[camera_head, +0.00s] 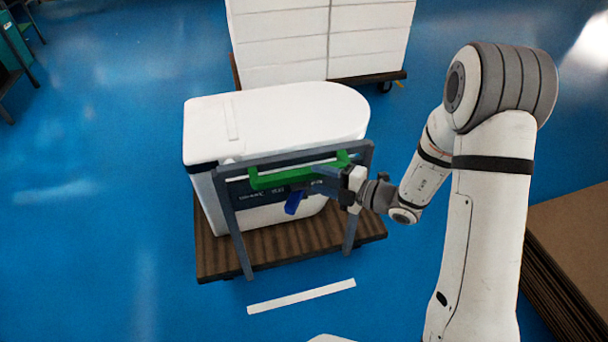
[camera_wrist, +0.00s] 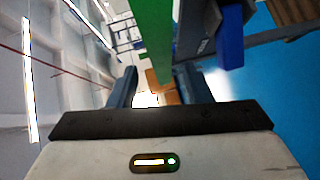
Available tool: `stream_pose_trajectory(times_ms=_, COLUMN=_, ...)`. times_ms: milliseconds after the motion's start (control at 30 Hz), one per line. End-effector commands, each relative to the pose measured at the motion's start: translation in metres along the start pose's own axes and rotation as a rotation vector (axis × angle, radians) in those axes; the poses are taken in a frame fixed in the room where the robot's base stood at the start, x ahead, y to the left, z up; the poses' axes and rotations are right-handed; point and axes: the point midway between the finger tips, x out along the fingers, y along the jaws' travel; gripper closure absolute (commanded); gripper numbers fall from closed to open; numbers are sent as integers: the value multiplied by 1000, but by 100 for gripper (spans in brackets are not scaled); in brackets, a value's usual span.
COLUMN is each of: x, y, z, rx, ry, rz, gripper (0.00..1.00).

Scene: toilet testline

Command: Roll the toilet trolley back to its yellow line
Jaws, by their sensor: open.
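The toilet trolley has a brown ribbed deck (camera_head: 290,243) and a grey upright push frame (camera_head: 236,228). A white boxy toilet (camera_head: 280,112) sits on it. A green handle bar (camera_head: 268,181) is fixed across the frame; the green bar also shows in the wrist view (camera_wrist: 152,30). My gripper (camera_head: 318,183) is at the right part of this handle. In the wrist view its open jaws (camera_wrist: 155,90) stand on either side of the green bar, with gaps visible. A blue piece (camera_head: 293,203) hangs below the handle. The floor line (camera_head: 301,296) in front of the trolley looks white.
A pallet trolley with stacked white boxes (camera_head: 320,42) stands close behind the toilet. A pile of brown flat boards (camera_head: 575,240) lies at the right. A green-and-dark rack (camera_head: 14,45) is at the far left. Blue floor (camera_head: 95,200) is clear at left and front.

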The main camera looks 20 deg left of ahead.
Motion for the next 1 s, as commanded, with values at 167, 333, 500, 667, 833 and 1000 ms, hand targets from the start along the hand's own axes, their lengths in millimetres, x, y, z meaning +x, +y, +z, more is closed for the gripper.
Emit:
stream_pose_trajectory(times_ms=167, x=34, y=-1, z=-5, rx=-4, ry=13, rz=-2, gripper=55)
stream_pose_trajectory(times_ms=333, x=57, y=0, z=-5, rx=-6, ry=14, rz=-4, gripper=55)
stream_pose_trajectory(times_ms=500, x=67, y=0, z=-5, rx=-6, ry=13, rz=-3, gripper=55)
stream_pose_trajectory(times_ms=667, x=68, y=0, z=-5, rx=-6, ry=12, rz=-3, gripper=55)
stream_pose_trajectory(times_ms=833, x=68, y=0, z=-5, rx=-7, ry=13, rz=-3, gripper=62)
stream_pose_trajectory(times_ms=1000, x=68, y=0, z=-6, rx=-7, ry=13, rz=-3, gripper=75)
